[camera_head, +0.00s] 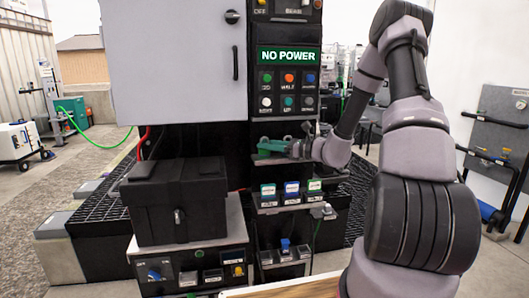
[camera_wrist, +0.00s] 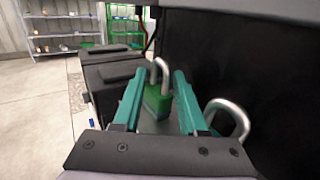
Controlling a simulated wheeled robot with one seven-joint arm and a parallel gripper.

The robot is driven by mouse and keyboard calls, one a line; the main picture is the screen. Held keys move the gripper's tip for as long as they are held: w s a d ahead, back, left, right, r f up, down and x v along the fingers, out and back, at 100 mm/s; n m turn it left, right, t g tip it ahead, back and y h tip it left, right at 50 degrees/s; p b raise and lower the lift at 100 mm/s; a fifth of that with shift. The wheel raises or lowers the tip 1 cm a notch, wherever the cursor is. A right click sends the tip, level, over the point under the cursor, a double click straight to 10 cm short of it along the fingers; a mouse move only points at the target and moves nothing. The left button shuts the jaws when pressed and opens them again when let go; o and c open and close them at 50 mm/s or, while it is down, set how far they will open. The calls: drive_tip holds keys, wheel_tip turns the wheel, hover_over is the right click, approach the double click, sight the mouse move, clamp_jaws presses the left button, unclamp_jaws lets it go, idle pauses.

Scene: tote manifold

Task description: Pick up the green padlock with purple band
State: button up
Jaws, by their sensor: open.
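In the wrist view, a green padlock (camera_wrist: 157,101) with a grey metal shackle stands upright between the two teal fingers of my gripper (camera_wrist: 157,92). In the head view, my gripper (camera_head: 272,147) is in front of the black cabinet, below the button panel. I cannot pick out the padlock there.
Another padlock's shackle (camera_wrist: 232,116) shows just right of the right finger. A dark wall (camera_wrist: 225,55) rises close on that side. In the head view, a black box (camera_head: 178,200) stands left of a shelf with several labelled blocks (camera_head: 291,189) below my gripper.

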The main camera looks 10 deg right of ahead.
drive_tip(key=shift+a, duration=0.1)
clamp_jaws()
drive_tip(key=shift+w+r, duration=0.1)
drive_tip(key=shift+r, duration=0.35)
drive_tip(key=r, duration=0.2)
drive_tip(key=shift+d+r, duration=0.25)
drive_tip(key=shift+r, duration=0.15)
drive_tip(key=v, duration=1.7)
drive_tip(key=shift+s+d, duration=0.2)
drive_tip(key=shift+s, duration=0.15)
